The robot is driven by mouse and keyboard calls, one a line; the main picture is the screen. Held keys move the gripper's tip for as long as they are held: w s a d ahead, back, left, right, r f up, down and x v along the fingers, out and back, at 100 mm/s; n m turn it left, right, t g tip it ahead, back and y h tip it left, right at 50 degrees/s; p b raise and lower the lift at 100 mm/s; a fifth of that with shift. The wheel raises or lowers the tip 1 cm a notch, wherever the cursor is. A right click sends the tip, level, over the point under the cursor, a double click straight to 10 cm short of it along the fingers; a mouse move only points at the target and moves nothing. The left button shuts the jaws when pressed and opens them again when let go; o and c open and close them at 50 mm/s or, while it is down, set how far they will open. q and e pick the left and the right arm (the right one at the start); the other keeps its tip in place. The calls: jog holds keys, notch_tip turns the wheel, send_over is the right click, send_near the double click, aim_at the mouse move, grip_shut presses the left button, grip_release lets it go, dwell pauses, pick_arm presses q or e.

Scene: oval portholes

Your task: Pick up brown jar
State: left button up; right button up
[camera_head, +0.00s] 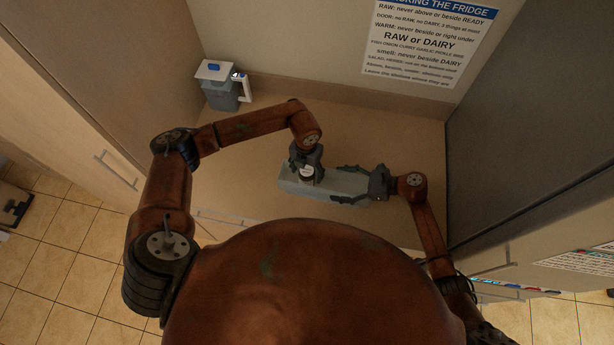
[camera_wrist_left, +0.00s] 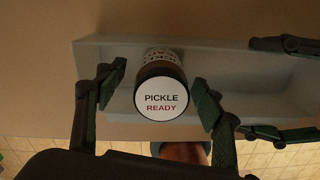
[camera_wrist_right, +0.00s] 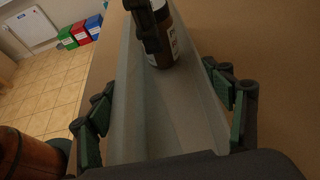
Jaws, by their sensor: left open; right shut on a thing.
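The brown jar (camera_head: 306,174) has a white lid reading "PICKLE READY" in the left wrist view (camera_wrist_left: 162,98). It stands upright in a long grey tray (camera_head: 290,184) on the counter, near the tray's left end. My left gripper (camera_head: 305,163) is above the jar, open, with a finger on either side and gaps between them and the jar. My right gripper (camera_head: 341,185) is shut on the tray, its fingers along both long sides, in the right wrist view (camera_wrist_right: 162,92). The jar also shows in the right wrist view (camera_wrist_right: 167,48), partly hidden by a left finger.
A grey-blue pitcher-like container (camera_head: 222,88) with a white top stands at the back left of the counter. A rules sign (camera_head: 418,42) hangs on the back wall. Tall panels bound the counter left and right. The counter behind the tray is clear.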

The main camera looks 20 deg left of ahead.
pick_arm(q)
jog(key=f, duration=0.4)
jog(key=shift+s+f, duration=0.1)
jog(key=shift+s, duration=0.1)
jog(key=c, duration=1.6)
